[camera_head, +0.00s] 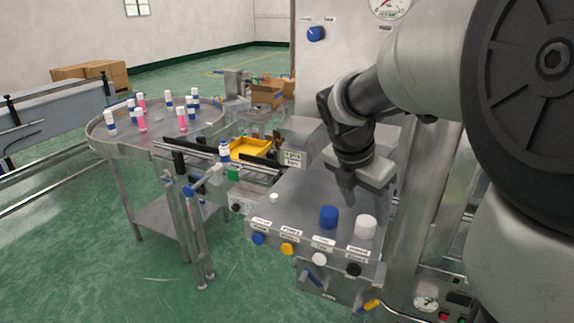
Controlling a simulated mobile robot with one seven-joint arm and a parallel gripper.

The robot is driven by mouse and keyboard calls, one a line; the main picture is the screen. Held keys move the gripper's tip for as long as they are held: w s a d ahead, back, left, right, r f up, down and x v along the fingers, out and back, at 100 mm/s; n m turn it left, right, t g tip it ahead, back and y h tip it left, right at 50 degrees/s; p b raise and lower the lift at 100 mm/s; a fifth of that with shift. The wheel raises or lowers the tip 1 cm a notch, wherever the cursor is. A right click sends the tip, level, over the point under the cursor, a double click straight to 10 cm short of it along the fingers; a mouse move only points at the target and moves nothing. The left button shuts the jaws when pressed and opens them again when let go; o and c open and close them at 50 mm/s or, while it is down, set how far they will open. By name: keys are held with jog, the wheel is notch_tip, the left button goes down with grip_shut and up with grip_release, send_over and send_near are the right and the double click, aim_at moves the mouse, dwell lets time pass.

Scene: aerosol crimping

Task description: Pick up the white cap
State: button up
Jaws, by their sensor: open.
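A white cap (366,226), a short upright cylinder, stands at the right front of a grey metal machine top (300,205). A blue cap (329,216) of similar size stands just left of it. A much smaller white piece (274,197) sits farther left on the same surface. My gripper (362,198) points down above and behind the white cap, apart from it in the picture. It is open, and I see nothing between its fingers. One finger shows clearly at the left; the other is hard to make out.
Labelled coloured knobs, including a yellow one (287,249), line the machine's front edge. A round table (180,145) at the left holds several pink and blue-and-white cans. A yellow tray (248,148) lies behind. The machine top between the small white piece and the blue cap is clear.

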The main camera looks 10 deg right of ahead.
aim_at(366, 221)
jog(key=x, duration=0.5)
jog(key=shift+s+a+f, duration=0.2)
jog(key=shift+s+a, duration=0.05)
jog(key=shift+a, duration=0.05)
jog(key=c, duration=1.1)
